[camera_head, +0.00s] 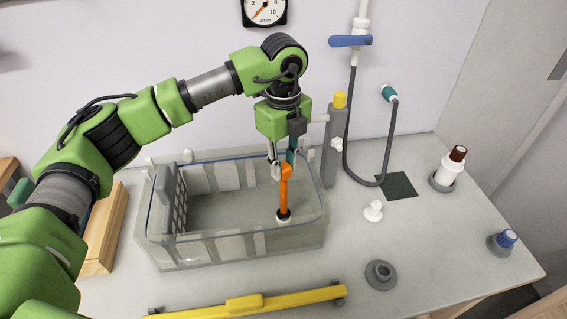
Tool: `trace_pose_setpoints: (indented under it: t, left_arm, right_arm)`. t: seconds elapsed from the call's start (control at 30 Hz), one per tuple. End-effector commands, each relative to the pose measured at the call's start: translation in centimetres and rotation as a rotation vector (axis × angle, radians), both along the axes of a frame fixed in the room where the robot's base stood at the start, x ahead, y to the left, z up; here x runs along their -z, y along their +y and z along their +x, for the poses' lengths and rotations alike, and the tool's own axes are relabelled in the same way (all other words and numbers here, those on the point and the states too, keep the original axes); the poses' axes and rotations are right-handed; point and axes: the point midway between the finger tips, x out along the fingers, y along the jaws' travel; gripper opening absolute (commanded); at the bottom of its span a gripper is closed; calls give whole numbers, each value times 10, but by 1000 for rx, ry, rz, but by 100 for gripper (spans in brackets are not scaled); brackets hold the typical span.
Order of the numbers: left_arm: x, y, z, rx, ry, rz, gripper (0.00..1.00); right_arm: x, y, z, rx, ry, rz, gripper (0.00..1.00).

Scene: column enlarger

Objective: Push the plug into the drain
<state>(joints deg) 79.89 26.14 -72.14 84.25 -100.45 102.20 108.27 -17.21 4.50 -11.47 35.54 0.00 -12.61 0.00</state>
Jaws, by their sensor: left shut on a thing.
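My left gripper (281,165) points down into a clear rectangular tank (190,249) and is shut on the top of an orange upright handle (284,196). The handle's lower end has a dark band and a white round piece (283,218), which appears to be the plug at the drain, near the tank's front right. I cannot tell how deep it sits, and the drain opening is hidden. My right gripper is not in view.
A grey perforated panel (171,200) stands inside the tank at left. A grey post with a yellow cap (340,100) and a hose (352,150) stand behind right. A white fitting (373,211), grey ring (380,275) and yellow bar (245,303) lie outside the tank.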

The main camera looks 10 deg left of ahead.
Motion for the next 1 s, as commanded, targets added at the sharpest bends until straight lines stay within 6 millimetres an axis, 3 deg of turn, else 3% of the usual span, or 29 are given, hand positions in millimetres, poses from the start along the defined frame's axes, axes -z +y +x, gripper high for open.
trace_pose_setpoints:
  t: [0.83,0.87,0.9,0.93,1.0]
  left_arm:
    - [14,0,0,0,1,1,0]
    - [14,0,0,0,1,1,24]
    - [14,0,0,0,1,1,34]
    - [14,0,0,0,1,1,41]
    - [14,0,0,0,1,1,41]
  right_arm:
    - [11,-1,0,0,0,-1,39]
    - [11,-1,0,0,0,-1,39]
    - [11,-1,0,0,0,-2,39]
    - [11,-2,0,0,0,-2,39]
    - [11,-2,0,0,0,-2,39]
